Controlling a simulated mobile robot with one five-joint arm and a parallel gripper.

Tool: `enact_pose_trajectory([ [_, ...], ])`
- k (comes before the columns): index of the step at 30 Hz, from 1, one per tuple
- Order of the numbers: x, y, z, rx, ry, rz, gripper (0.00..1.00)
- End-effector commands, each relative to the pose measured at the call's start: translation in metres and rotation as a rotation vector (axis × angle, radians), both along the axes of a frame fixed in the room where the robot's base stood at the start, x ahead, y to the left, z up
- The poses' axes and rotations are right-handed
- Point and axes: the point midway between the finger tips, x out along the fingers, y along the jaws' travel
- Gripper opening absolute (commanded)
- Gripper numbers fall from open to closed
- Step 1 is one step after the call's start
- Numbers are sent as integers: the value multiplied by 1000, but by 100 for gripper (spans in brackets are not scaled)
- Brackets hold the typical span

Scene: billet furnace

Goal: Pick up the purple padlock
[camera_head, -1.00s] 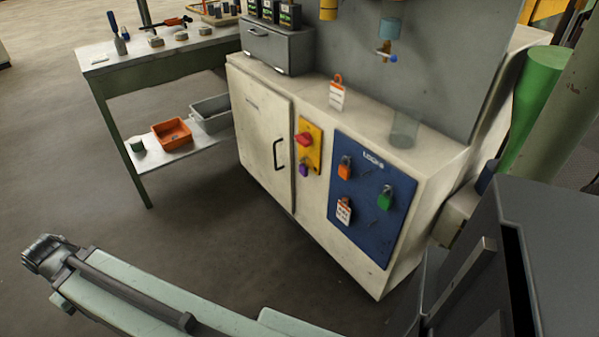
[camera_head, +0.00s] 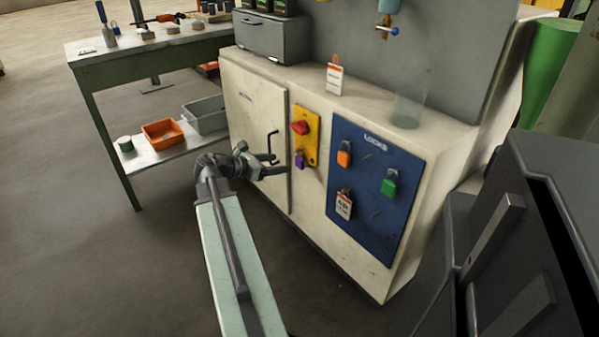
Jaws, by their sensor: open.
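The purple padlock (camera_head: 299,161) hangs below the red switch handle (camera_head: 299,128) on a yellow plate (camera_head: 311,146), on the front of the white cabinet. My gripper (camera_head: 281,163) is open and points right toward the padlock, in front of the cabinet door near its black handle. A small gap shows between the jaws and the padlock in the picture; the depth between them is hard to tell. Nothing shows between the jaws.
A blue lock board (camera_head: 373,222) right of the padlock holds an orange padlock (camera_head: 344,158), a green padlock (camera_head: 389,186) and a tag (camera_head: 344,205). The black door handle (camera_head: 273,146) juts out beside my gripper. A green workbench (camera_head: 150,66) stands left. Floor in front is clear.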

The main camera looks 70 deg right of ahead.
Motion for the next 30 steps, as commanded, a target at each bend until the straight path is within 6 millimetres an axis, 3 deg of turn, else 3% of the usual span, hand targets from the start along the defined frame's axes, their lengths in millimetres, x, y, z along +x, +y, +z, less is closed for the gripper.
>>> enact_pose_trajectory([
  [17, -27, -33, -9, 0, 37, -1, 60],
  [24, -47, -64, -23, 1, 37, -2, 60],
  [30, -49, -67, -22, 1, 36, 0, 60],
])
